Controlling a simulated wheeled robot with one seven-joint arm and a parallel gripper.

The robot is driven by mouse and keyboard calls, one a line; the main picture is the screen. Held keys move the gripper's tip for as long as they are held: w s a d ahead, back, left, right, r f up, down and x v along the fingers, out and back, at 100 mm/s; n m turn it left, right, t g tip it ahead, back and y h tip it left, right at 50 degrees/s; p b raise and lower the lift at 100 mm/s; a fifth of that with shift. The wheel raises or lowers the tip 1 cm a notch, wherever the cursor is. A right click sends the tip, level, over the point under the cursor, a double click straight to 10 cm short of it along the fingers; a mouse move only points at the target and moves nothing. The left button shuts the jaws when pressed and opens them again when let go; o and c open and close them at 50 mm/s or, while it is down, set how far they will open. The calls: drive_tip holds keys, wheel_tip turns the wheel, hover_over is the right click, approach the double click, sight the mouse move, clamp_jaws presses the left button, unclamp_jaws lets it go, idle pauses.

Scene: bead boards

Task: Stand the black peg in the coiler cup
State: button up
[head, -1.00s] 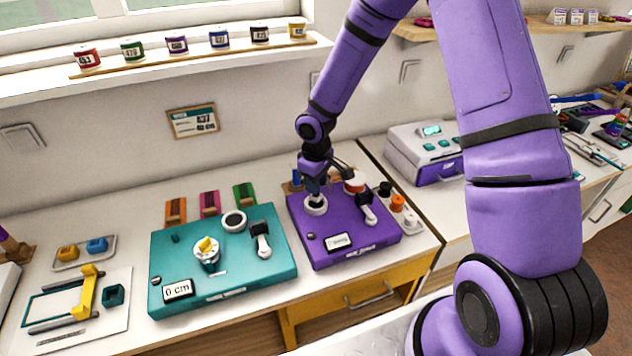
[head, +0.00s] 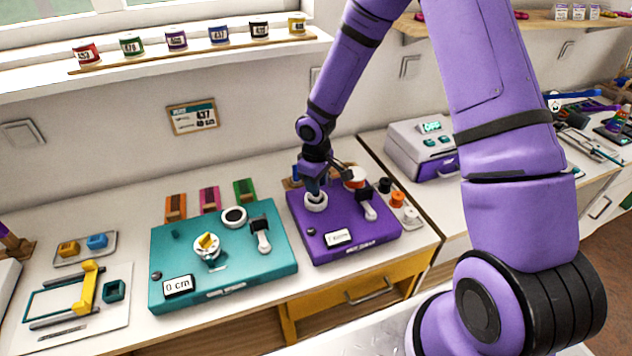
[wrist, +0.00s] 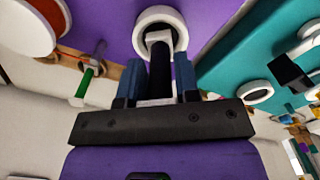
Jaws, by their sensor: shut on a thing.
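My gripper (head: 314,190) is shut on the black peg (wrist: 160,72), which lies between its two blue fingers in the wrist view. A white ring-shaped cup (head: 316,204) stands on the purple board (head: 325,224), directly below my gripper. In the wrist view the cup's white rim (wrist: 140,24) surrounds the far end of the peg, where a pale square piece (wrist: 157,37) also shows. The peg's end lines up with the cup's opening. How deep it sits is hidden. In the head view my fingers mostly hide the peg.
The purple board also carries an orange-and-white spool (head: 355,178) and a black-headed lever (head: 366,198) close to my gripper's right. The teal board (head: 200,282) lies to the left with another white ring (head: 234,217). Small spools (head: 397,199) stand at the right.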

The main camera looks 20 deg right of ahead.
drive_tip(key=shift+f, duration=0.2)
drive_tip(key=o, duration=1)
drive_tip(key=shift+r, duration=3.5)
